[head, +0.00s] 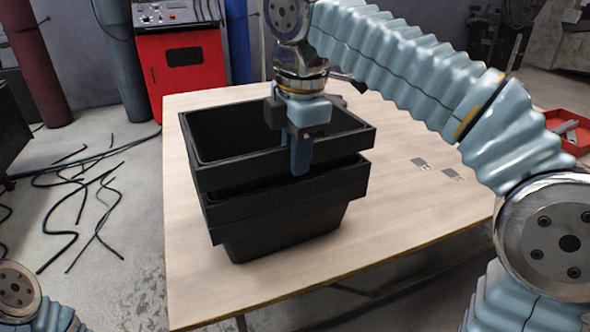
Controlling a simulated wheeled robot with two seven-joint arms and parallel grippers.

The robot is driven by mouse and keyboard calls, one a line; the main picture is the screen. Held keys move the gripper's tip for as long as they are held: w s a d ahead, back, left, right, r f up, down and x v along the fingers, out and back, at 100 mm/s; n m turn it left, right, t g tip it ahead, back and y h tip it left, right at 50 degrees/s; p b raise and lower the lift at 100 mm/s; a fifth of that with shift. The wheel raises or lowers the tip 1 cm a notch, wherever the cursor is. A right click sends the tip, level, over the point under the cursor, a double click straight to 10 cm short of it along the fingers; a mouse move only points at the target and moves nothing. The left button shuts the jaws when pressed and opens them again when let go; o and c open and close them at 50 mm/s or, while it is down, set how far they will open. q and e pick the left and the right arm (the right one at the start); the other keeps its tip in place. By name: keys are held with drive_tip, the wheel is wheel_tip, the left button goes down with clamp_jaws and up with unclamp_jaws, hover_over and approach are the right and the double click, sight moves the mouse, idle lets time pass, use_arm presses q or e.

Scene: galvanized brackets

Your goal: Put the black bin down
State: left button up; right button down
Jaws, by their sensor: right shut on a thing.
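Two black bins stand on the wooden table, one nested in the other. The upper black bin (230,172) is empty where I can see inside, and its rim stands a little above the rim of the lower black bin (285,240). My right gripper (300,150) points down and is shut on the near rim of the upper bin, with one blue finger outside its wall. I cannot tell whether the upper bin rests fully in the lower one. My left gripper is out of view; only a bit of my left arm shows at the bottom left.
The wooden table (400,215) is bare to the right of the bins, apart from two small flat grey pieces (437,169). A red tray (580,147) with grey parts is at the far right. A red machine (183,68) and gas cylinders stand behind. Black cables (75,205) lie on the floor at left.

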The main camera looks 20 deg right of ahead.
sight(296, 182)
wheel_tip(296, 182, down, 2)
drive_tip(key=shift+s+f+b, duration=0.2)
drive_tip(key=shift+f+b, duration=0.25)
drive_tip(key=shift+f, duration=0.25)
drive_tip(key=c, duration=1)
unclamp_jaws()
drive_tip(key=shift+f, duration=0.15)
drive_tip(key=shift+c, duration=0.2)
wheel_tip(296, 182, up, 8)
drive_tip(key=p, duration=0.3)
drive_tip(key=shift+s, duration=0.1)
drive_tip(key=shift+s+r, duration=0.15)
drive_tip(key=shift+r, duration=0.4)
